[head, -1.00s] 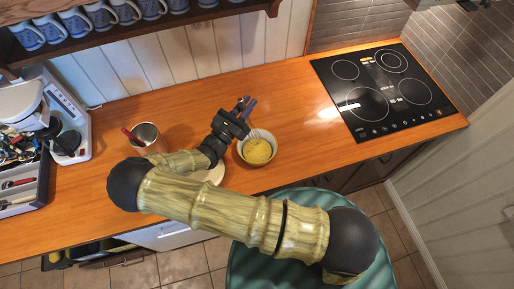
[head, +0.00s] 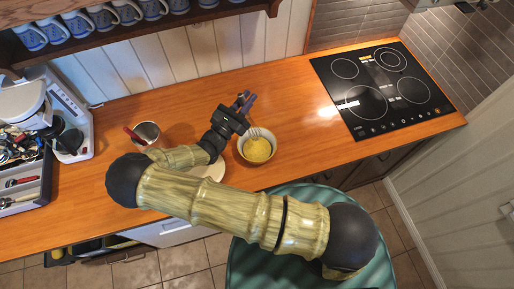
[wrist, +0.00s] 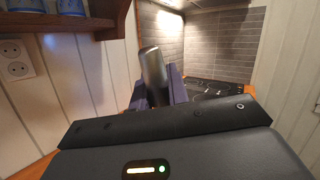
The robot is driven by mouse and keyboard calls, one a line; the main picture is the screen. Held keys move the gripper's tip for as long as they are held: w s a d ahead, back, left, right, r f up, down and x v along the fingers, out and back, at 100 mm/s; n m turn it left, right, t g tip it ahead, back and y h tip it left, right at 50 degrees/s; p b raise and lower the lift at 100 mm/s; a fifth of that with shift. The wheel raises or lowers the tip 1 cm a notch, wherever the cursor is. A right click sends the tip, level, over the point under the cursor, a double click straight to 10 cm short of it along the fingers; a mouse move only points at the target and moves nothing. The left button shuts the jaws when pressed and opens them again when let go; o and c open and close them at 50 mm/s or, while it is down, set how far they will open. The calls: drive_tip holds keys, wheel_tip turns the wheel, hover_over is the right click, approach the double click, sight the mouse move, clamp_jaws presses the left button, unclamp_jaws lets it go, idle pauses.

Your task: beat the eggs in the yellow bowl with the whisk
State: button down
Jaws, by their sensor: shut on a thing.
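The yellow bowl (head: 271,153) stands on the wooden counter to the right of my gripper, with yellow egg (head: 257,149) inside. My gripper (head: 244,101) is at the bowl's upper left rim in the head view. It is shut on the whisk, whose dark grey handle (wrist: 153,72) stands up between the purple fingers (wrist: 174,86) in the wrist view. Thin whisk wires (head: 250,133) reach down toward the bowl in the head view. Their lower ends are too small to make out, so I cannot tell how deep they sit.
A metal canister (head: 147,133) with a red-handled thing stands left of my arm. A pale round plate (head: 216,172) is partly hidden under the arm. The black cooktop (head: 380,90) lies to the right. A utensil tray (head: 45,180) is far left. Counter behind the gripper is clear.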

sight(241, 98)
drive_tip(key=shift+r, duration=0.1)
wheel_tip(241, 98, up, 2)
drive_tip(key=shift+r+p, duration=0.1)
drive_tip(key=shift+p, duration=0.7)
drive_tip(key=shift+r, duration=0.8)
